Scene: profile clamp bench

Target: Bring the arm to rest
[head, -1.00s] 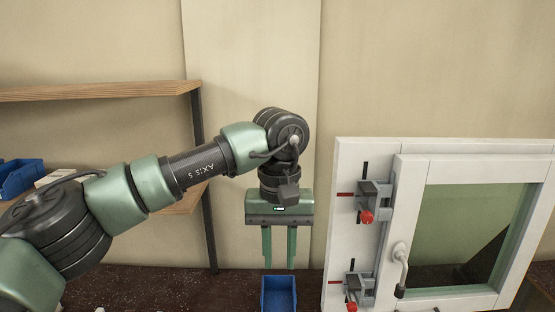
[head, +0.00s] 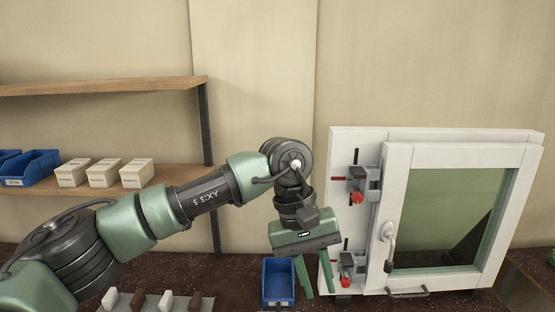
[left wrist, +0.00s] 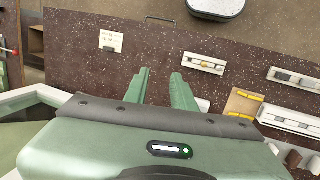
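My left gripper (head: 306,278) points down in the head view, between a blue bin and the white window frame (head: 367,215). It also shows in the left wrist view (left wrist: 159,80), where its two green fingers stand apart with nothing between them. My left arm (head: 165,215) comes in from the left and is bent at the wrist. My right gripper is in neither view.
The blue bin (head: 278,283) stands on the dark speckled bench just left of the fingers. Two clamps (head: 357,183) with red knobs sit on the frame. A shelf (head: 180,180) holds white boxes (head: 104,173) and blue bins (head: 30,167) at left.

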